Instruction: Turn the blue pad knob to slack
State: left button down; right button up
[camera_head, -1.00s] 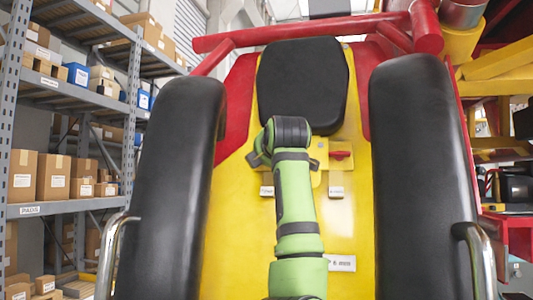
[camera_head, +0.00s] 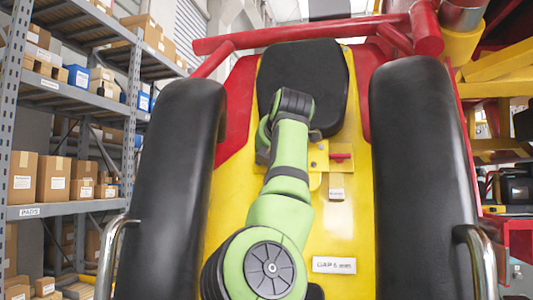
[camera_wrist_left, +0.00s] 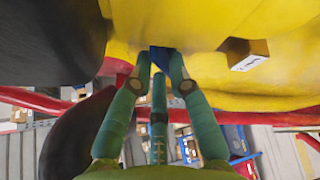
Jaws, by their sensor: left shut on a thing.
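The blue pad knob (camera_wrist_left: 159,58) shows as a small blue patch against the yellow panel in the left wrist view. My left gripper (camera_wrist_left: 160,76) has its green fingers closed in on it from both sides, and they cover most of it. How far the knob is turned cannot be seen. In the head view my green arm hides the knob and the fingertips. A red knob (camera_head: 341,156) sits on a yellow bracket to the right of my wrist, apart from it. My right gripper is in neither view.
A black pad (camera_head: 302,75) is above my wrist. Large black side cushions (camera_head: 165,190) and (camera_head: 425,180) flank the yellow panel (camera_head: 345,235). A gap label (camera_head: 334,265) and a small tag (camera_head: 337,193) are on the panel. Metal handles (camera_head: 478,262) stand at the sides.

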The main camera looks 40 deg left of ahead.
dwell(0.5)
pick_arm(q)
jog(key=c, duration=1.1)
grip_release()
jog(key=shift+a, duration=0.1)
jog(key=shift+c, duration=0.2)
jog(key=shift+a+f, duration=0.1)
jog(key=shift+a, duration=0.05)
jog(key=shift+w, duration=0.1)
jog(key=v, duration=1.2)
jog(key=shift+a, duration=0.1)
